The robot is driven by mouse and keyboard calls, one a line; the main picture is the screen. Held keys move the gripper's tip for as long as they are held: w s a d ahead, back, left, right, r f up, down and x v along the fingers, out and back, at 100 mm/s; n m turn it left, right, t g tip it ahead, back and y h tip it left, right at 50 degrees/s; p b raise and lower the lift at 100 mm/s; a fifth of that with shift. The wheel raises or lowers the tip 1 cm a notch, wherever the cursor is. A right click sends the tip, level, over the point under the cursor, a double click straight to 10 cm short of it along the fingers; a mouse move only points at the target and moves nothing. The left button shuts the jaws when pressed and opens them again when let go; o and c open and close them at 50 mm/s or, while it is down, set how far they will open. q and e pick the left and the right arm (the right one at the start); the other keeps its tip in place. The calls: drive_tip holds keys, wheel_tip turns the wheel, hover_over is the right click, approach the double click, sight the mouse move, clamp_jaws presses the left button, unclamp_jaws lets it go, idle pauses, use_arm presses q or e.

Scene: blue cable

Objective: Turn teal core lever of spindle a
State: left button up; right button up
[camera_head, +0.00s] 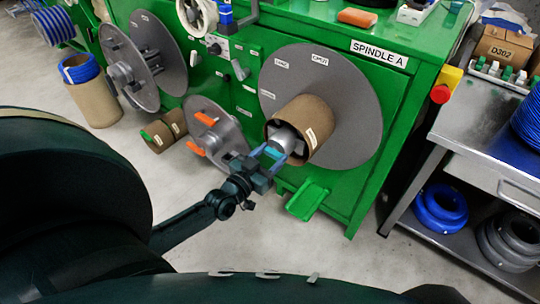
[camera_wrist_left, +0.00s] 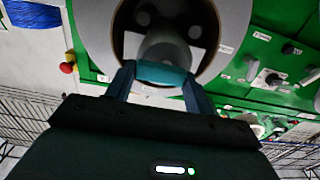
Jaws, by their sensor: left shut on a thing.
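Spindle A is on the front of the green machine, below the "SPINDLE A" label (camera_head: 379,53). It carries a large grey disc (camera_head: 350,105) with a brown cardboard core (camera_head: 312,122) on its hub. The teal core lever (camera_head: 271,152) is at the hub's front end. In the left wrist view the teal lever (camera_wrist_left: 160,73) lies level across the hub, between my fingers. My left gripper (camera_head: 274,154) is shut on the lever. It also shows in the left wrist view (camera_wrist_left: 160,80). My right gripper is not in view.
A second grey disc with orange handles (camera_head: 205,119) stands left of spindle A. A green step-like bracket (camera_head: 307,200) juts out below. A red knob on a yellow box (camera_head: 440,94) and a metal bench (camera_head: 490,140) are to the right. Grey floor (camera_head: 270,240) is clear in front.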

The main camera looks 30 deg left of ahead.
use_arm(q)
drive_tip(key=shift+c, duration=1.2)
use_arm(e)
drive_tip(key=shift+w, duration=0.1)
use_arm(q)
drive_tip(key=shift+n, duration=0.3)
drive_tip(key=n, duration=0.3)
drive_tip(key=shift+a+n, duration=0.1)
drive_tip(key=shift+n, duration=0.2)
drive_tip(key=n, duration=0.4)
drive_tip(key=shift+a+n, duration=0.15)
drive_tip(key=shift+n, duration=0.15)
drive_tip(key=n, duration=0.4)
drive_tip(key=shift+a+n+b, duration=0.1)
drive_tip(key=shift+n+b, duration=0.2)
drive_tip(key=n+b, duration=0.1)
drive_tip(key=n, duration=0.2)
drive_tip(key=shift+a, duration=0.1)
drive_tip(key=shift+n, duration=0.8)
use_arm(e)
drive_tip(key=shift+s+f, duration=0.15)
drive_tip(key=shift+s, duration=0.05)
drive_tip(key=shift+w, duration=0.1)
